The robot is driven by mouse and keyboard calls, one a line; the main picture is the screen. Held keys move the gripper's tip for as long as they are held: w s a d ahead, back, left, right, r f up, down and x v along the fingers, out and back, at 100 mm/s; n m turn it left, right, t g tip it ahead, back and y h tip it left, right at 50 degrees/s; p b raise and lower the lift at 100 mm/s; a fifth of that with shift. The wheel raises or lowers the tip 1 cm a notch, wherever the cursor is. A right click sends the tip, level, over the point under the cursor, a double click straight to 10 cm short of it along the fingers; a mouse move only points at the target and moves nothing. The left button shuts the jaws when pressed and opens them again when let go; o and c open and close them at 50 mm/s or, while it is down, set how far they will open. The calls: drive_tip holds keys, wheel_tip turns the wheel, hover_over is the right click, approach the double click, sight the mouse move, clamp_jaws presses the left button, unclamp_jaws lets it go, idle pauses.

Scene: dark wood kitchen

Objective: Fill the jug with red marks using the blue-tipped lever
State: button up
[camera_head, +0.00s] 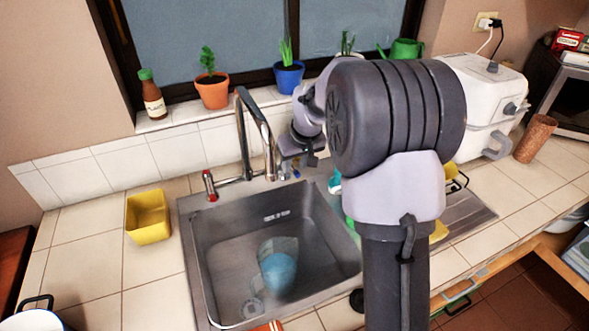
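A translucent jug (278,268) sits in the steel sink (215,245); its lower part looks light blue, and I cannot make out red marks on it. The tap (245,130) arches over the back of the sink, its spout end above the basin's rear; I see no clear stream. A red-tipped lever (208,183) stands left of the tap. The right lever (284,170), whose tip colour is hard to make out, is just below and left of my gripper (303,158). My gripper is small and partly hidden by my arm; contact and finger opening cannot be told.
A yellow container (148,217) stands left of the sink. Potted plants (212,90) and a brown bottle (152,94) line the sill behind the tap. A white appliance (475,95) stands right. My arm hides part of the drainer (465,215). The left counter is mostly clear.

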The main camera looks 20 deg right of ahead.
drive_tip(key=shift+w+f, duration=0.1)
drive_tip(key=shift+f, duration=0.1)
clamp_jaws()
idle(1.3)
